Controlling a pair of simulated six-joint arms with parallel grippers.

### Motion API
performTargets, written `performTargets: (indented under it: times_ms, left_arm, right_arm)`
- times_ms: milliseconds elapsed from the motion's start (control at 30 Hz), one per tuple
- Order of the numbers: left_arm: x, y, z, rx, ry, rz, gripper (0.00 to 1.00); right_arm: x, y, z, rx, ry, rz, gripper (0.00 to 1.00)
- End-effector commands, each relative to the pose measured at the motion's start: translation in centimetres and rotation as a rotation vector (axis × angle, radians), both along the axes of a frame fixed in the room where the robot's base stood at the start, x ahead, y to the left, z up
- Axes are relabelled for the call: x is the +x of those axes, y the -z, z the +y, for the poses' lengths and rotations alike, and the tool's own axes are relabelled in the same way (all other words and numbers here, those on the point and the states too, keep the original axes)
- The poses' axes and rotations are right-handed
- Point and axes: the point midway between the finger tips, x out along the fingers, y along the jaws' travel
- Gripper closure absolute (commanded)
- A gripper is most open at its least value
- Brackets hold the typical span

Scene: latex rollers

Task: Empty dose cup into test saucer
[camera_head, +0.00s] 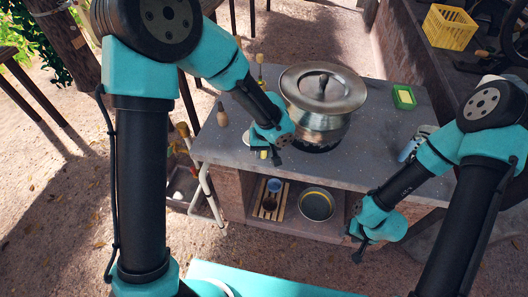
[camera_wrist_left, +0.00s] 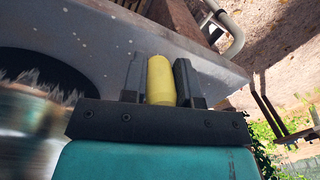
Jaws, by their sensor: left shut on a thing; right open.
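My left gripper (camera_head: 267,151) is over the front left part of the grey counter, left of the pot. It is shut on a yellow rounded piece (camera_wrist_left: 160,80), upright between the two fingers in the left wrist view. A bit of the yellow piece (camera_head: 263,154) shows below the gripper in the head view. I cannot tell whether it is the dose cup or a handle of it. A pale round edge, possibly the test saucer (camera_head: 247,141), shows just left of the gripper, mostly hidden. My right gripper (camera_head: 358,248) is open and empty, in front of the counter's right side.
A lidded metal pot (camera_head: 322,100) stands on the grey counter (camera_head: 215,150). A green tray with a yellow block (camera_head: 404,96) is at the right. A round pan (camera_head: 317,205) and a wooden rack (camera_head: 268,208) are on the shelf below.

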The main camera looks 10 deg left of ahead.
Motion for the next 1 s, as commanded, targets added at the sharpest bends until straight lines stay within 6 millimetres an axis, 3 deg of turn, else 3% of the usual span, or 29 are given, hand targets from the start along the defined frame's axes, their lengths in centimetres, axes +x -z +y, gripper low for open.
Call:
performTargets:
  times_ms: [500,1000]
  left_arm:
    - [-0.13,-0.07,-0.14,-0.073,0.0,0.142,1.0]
    - [-0.2,-0.11,-0.18,-0.082,0.001,0.158,1.0]
  right_arm:
    - [0.0,0.0,0.0,0.0,0.0,0.0,0.57]
    - [0.0,0.0,0.0,0.0,0.0,0.0,0.57]
